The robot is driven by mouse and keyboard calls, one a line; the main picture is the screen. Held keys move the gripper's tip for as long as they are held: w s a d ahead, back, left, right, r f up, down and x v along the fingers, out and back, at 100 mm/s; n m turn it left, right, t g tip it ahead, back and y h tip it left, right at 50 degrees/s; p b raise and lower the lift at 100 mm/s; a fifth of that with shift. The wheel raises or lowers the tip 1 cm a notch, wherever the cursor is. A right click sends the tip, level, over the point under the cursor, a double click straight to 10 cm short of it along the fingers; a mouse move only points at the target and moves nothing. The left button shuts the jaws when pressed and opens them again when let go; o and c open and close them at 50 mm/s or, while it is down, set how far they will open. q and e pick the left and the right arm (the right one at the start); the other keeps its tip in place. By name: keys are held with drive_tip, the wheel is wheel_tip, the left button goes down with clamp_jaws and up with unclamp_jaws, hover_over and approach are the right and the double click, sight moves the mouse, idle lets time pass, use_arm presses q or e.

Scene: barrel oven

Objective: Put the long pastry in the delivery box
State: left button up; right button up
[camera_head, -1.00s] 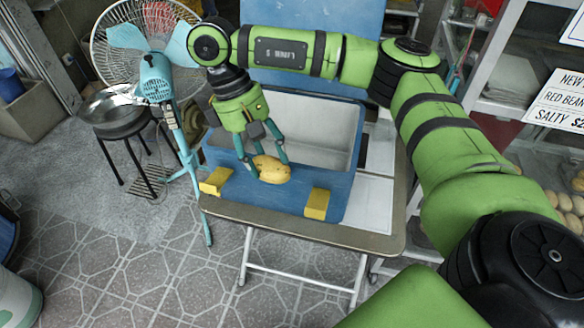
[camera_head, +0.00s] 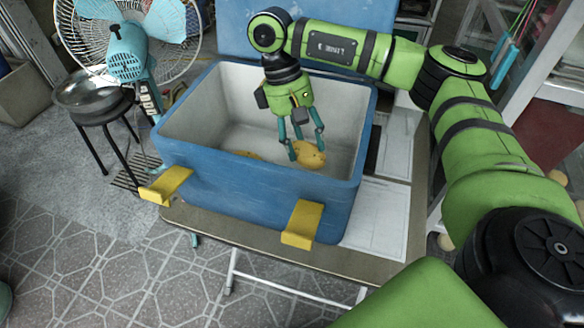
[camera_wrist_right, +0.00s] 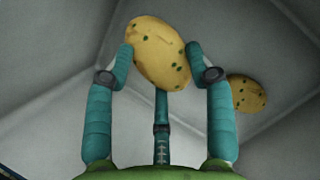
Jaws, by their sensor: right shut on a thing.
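The delivery box (camera_head: 250,200) is an open blue box with a pale inside and yellow latches, on a table. My right gripper (camera_head: 305,148) reaches down into it and is shut on an oval yellow pastry (camera_head: 310,157). In the right wrist view this pastry (camera_wrist_right: 155,45) is speckled green and sits between the fingertips (camera_wrist_right: 160,55). A second speckled pastry (camera_wrist_right: 246,93) lies in the box, beyond the fingers; it shows partly behind the front wall in the head view (camera_head: 248,154). I cannot tell whether the held pastry touches the floor. My left gripper is not in view.
The box's blue lid (camera_head: 225,28) stands open at the back. A fan (camera_head: 127,53) and a metal bowl on a stool (camera_head: 92,92) stand to the left. Papers (camera_head: 378,215) lie on the table right of the box.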

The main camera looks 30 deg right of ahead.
sight(299, 143)
wheel_tip(299, 143, down, 2)
drive_tip(key=shift+a+f, duration=0.1)
drive_tip(key=shift+f, duration=0.8)
wheel_tip(299, 143, down, 2)
drive_tip(key=shift+f, duration=0.5)
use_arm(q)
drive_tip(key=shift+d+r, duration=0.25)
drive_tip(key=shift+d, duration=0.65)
use_arm(e)
drive_tip(key=o, duration=1.2)
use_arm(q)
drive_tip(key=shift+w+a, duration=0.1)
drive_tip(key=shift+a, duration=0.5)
